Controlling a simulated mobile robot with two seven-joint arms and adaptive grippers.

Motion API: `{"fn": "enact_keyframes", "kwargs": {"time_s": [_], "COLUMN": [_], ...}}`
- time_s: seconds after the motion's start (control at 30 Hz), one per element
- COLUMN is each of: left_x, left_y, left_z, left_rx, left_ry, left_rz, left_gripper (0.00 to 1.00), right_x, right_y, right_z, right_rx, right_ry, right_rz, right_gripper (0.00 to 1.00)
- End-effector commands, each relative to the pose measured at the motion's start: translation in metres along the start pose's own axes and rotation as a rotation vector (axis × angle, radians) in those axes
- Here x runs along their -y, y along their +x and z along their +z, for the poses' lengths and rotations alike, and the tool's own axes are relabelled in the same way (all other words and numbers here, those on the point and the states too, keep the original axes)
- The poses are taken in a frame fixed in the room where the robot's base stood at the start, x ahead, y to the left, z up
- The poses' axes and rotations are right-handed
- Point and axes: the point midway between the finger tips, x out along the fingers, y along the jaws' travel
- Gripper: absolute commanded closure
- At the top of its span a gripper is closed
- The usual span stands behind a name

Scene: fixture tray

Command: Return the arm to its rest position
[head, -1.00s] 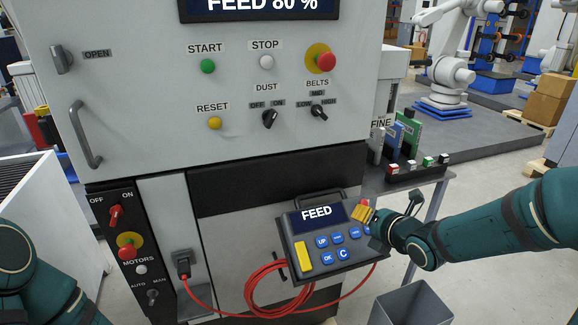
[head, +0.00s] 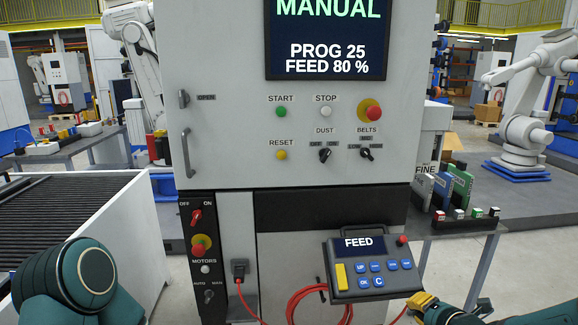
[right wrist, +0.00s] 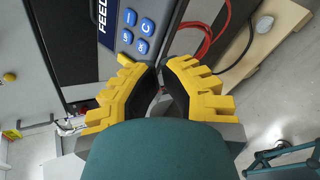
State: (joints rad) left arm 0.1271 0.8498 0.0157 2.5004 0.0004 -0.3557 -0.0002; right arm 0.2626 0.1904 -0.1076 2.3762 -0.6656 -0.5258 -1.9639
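My right gripper (head: 420,299) is at the bottom of the head view, just below and right of the control pendant (head: 340,284). In the right wrist view its yellow fingers (right wrist: 158,68) come together at the tips, with nothing visible between them. The pendant has a FEED display and blue buttons, and also shows beyond the fingers in the wrist view (right wrist: 108,42). The gripper appears clear of it. My left arm shows at the lower left of the head view; its gripper is out of view.
The grey machine cabinet (head: 228,140) stands ahead, its screen (head: 328,84) reading MANUAL, PROG 25, FEED 80 %. A red cable (head: 305,295) hangs below the pendant. A side table (head: 455,228) with small blocks stands right. A white conveyor housing (head: 130,225) stands left.

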Motion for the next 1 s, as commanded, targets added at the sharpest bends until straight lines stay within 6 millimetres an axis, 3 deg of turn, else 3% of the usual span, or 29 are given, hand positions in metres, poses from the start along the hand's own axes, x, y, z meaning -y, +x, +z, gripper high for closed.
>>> {"fn": "enact_keyframes", "kwargs": {"time_s": [0.1,0.33,0.53,0.7,0.83,1.0], "left_x": [0.0,0.0,0.0,0.0,0.0,0.0], "left_y": [0.001,0.001,0.001,0.001,0.001,0.001], "left_z": [-0.001,0.0,0.0,0.0,0.0,0.0], "left_rx": [-0.001,0.0,0.0,0.0,0.0,0.0], "left_ry": [-0.001,0.0,0.0,0.0,0.0,0.0], "left_rz": [0.0,0.0,0.0,0.0,0.0,0.0], "left_gripper": [0.58,0.58,0.58,0.58,0.58,0.58], "right_x": [0.022,0.072,0.117,0.151,0.169,0.179], "right_y": [0.02,0.044,0.045,0.031,0.019,0.01], "right_z": [-0.038,-0.123,-0.202,-0.262,-0.293,-0.311], "right_rx": [-0.063,-0.107,-0.012,0.181,0.343,0.467], "right_ry": [0.294,0.971,1.541,1.949,2.154,2.276], "right_rz": [-0.078,-0.325,-0.605,-0.841,-0.961,-1.029], "right_gripper": [1.0,1.0,1.0,1.0,1.0,1.0]}}
